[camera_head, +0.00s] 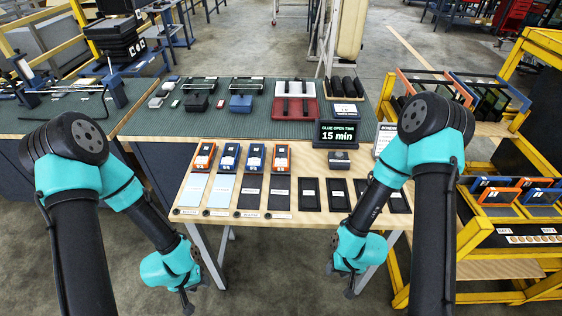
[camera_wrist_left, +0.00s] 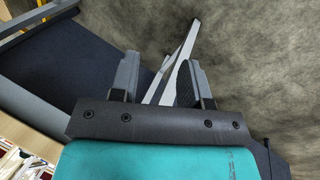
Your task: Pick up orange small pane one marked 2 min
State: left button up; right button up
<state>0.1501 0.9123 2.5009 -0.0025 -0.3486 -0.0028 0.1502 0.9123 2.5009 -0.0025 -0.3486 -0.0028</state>
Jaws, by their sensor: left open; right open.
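Small panes with orange frames (camera_head: 497,196) and blue frames (camera_head: 541,196) stand on the lower level of the yellow trolley at the right. Small tags sit on them, but their print is too small to read, so I cannot tell which says 2 min. My left gripper (camera_head: 186,299) hangs in front of and below the table's front edge, open and empty; its spread jaws show in the left wrist view (camera_wrist_left: 161,80). My right gripper (camera_head: 350,284) hangs low before the table's front edge, left of the trolley, open, with nothing seen in it.
The wooden table (camera_head: 312,220) carries orange and blue boxes, dark and pale pads and a sign (camera_head: 338,133) reading "GLUE OPEN TIME 15 min". Larger framed panes (camera_head: 433,84) stand on the upper level of the yellow trolley (camera_head: 465,232).

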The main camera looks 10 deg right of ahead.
dwell(0.5)
pick_arm(q)
jog(key=o, duration=1)
